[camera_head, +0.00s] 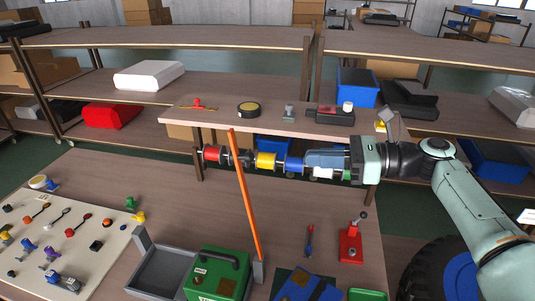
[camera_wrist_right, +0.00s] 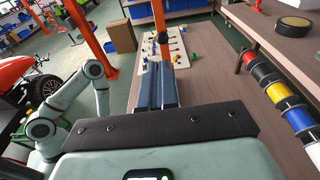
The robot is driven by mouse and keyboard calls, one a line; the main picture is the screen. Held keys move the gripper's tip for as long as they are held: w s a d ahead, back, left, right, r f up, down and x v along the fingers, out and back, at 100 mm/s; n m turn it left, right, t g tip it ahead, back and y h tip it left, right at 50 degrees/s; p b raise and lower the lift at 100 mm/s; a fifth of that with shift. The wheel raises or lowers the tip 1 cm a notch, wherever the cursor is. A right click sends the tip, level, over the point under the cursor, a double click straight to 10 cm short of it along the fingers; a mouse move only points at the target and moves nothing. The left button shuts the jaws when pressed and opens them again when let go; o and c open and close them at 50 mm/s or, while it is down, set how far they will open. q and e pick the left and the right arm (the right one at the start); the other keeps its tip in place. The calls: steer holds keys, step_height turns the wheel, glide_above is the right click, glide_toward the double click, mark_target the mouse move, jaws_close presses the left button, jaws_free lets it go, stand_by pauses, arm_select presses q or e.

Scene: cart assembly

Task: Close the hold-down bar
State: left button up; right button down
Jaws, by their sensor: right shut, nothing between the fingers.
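The hold-down bar (camera_head: 244,195) is a long orange bar. It stands raised and slightly tilted, its lower end at a grey bracket (camera_head: 259,271) beside a green box (camera_head: 202,284) with a handle. In the right wrist view the orange bar (camera_wrist_right: 160,28) rises just beyond my fingertips. My right gripper (camera_head: 308,160) comes in from the right, its fingers pointing left toward the bar, with a gap between. Its fingers (camera_wrist_right: 157,82) are shut and empty. My left gripper is not in view; part of my left arm shows in the right wrist view.
A rod of coloured spools (camera_head: 265,161) hangs under the shelf edge, behind my right fingers. A grey tray (camera_head: 142,281) lies left of the green box. A light board (camera_head: 110,241) with small parts is at left. A red tool (camera_head: 351,245) stands at right.

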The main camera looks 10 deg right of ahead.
mark_target(253, 156)
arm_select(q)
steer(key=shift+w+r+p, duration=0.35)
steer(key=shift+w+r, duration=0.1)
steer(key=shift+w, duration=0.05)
arm_select(e)
steer(key=x, duration=1)
steer(key=shift+w+a, duration=0.25)
steer(key=shift+w, duration=0.05)
steer(key=shift+a, duration=0.1)
